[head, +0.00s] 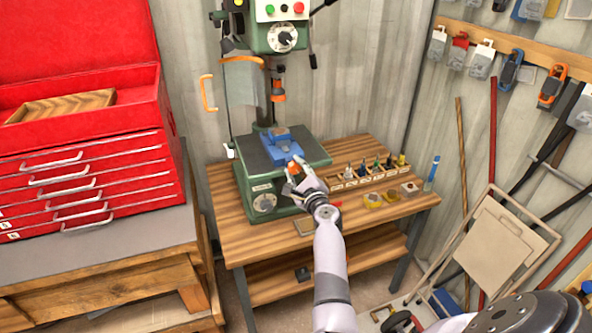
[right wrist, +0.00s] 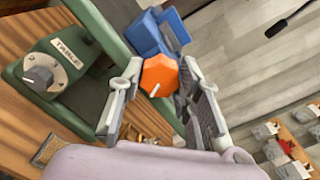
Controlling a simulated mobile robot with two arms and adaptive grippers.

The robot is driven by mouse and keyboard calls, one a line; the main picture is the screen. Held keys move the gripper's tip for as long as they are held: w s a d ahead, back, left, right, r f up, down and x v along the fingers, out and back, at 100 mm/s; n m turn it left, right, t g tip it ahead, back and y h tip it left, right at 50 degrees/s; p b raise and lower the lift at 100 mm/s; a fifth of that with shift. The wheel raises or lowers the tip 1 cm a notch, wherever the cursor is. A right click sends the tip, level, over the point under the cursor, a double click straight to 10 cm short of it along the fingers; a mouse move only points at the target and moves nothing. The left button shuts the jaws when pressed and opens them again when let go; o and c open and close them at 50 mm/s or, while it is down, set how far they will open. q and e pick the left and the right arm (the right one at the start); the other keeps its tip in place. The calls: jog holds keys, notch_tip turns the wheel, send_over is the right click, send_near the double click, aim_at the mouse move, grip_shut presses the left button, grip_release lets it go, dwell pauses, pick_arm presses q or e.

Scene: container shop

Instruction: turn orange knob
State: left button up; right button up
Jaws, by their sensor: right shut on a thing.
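The orange knob (right wrist: 159,76) is a faceted knob with a white mark, on the near end of the blue vise (right wrist: 152,34). In the head view the blue vise (head: 281,150) sits on the drill press table, and a bit of the orange knob (head: 298,160) shows by my fingers. My right gripper (head: 294,172) reaches the knob from the front. In the right wrist view, my right gripper (right wrist: 161,70) has one finger on each side of the knob and is shut on it. My left gripper is out of view.
The green drill press (head: 284,39) rises behind the vise. A grey dial marked TABLE (right wrist: 40,78) is on its base. A red tool chest (head: 85,180) is at left.

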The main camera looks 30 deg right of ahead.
jog(key=o, duration=1.1)
jog(key=shift+o, duration=0.2)
notch_tip(320, 180, up, 10)
dwell(0.3)
